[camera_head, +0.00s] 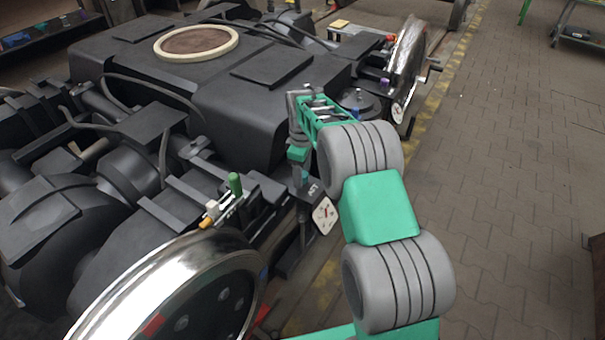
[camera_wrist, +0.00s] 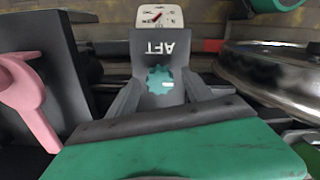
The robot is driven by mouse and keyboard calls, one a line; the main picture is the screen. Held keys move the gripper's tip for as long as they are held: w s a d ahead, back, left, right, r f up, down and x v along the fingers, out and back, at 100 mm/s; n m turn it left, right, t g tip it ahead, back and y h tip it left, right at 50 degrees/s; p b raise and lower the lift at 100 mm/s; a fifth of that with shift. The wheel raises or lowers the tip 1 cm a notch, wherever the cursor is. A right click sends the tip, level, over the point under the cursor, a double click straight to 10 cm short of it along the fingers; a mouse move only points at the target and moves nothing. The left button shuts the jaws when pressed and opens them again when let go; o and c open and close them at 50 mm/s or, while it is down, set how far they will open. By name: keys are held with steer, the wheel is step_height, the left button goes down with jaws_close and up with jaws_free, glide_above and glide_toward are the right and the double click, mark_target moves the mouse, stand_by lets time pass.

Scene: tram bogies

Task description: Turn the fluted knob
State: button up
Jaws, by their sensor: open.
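In the wrist view, the teal fluted knob (camera_wrist: 159,80) sits on a grey upright panel (camera_wrist: 171,48) lettered "AFT", which appears upside down. The knob has a small white mark low on its face. My gripper (camera_wrist: 161,88) is open, with one grey finger on each side of the knob in the picture. I see no clear contact, and the depth between fingertips and knob is hard to tell. In the head view my gripper (camera_head: 300,172) points down at the bogie's side, just above the panel (camera_head: 312,190). The knob is not clearly made out there.
A white dial gauge (camera_wrist: 160,17) is beside the panel, also visible in the head view (camera_head: 325,215). A pink lever (camera_wrist: 24,95) stands left in the wrist view, a shiny wheel (camera_wrist: 265,75) right.

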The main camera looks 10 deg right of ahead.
jaws_close()
stand_by(0.7)
